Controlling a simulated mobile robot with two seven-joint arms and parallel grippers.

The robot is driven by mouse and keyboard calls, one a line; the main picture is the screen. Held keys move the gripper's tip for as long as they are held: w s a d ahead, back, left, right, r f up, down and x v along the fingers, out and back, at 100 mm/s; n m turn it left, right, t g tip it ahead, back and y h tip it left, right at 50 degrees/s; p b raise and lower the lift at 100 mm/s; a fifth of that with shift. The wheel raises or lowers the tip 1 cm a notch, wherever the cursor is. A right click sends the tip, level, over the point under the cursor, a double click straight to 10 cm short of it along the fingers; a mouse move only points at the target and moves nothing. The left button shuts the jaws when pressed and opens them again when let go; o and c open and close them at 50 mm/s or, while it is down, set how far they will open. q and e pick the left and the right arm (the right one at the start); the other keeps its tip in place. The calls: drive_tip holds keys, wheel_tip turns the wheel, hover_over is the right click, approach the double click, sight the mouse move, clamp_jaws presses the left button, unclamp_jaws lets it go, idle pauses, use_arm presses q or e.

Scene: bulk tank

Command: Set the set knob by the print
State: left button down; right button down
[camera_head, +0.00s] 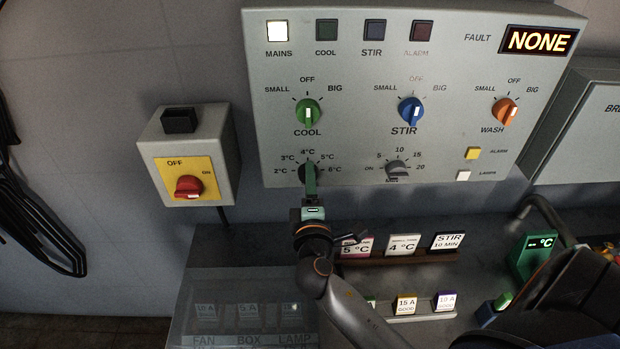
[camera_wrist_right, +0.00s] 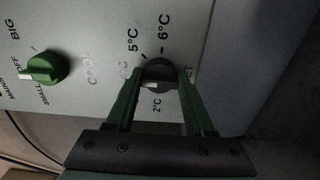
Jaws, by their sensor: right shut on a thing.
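The set knob (camera_head: 303,174) is a dark round knob on the lower left of the grey panel, ringed by marks from 2°C to 6°C. My right gripper (camera_head: 310,172) reaches up to it and covers part of it in the head view. In the right wrist view the knob (camera_wrist_right: 158,75) sits between the two green fingers of my right gripper (camera_wrist_right: 159,82), which is shut on it. A pale mark shows on the knob; its exact setting is hard to read. Printed cards reading 5°C (camera_head: 357,247) and 4°C (camera_head: 403,245) stand below the panel. My left gripper is not in view.
The green COOL knob (camera_head: 308,112) is just above, with the blue STIR knob (camera_head: 411,111) and orange WASH knob (camera_head: 505,110) to the right. A grey timer knob (camera_head: 397,170) is beside. The red switch (camera_head: 188,187) is at left. The fault display (camera_head: 539,41) reads NONE.

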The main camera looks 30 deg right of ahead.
drive_tip(key=shift+r, duration=0.1)
idle(0.3)
drive_tip(key=shift+c, duration=1.4)
unclamp_jaws()
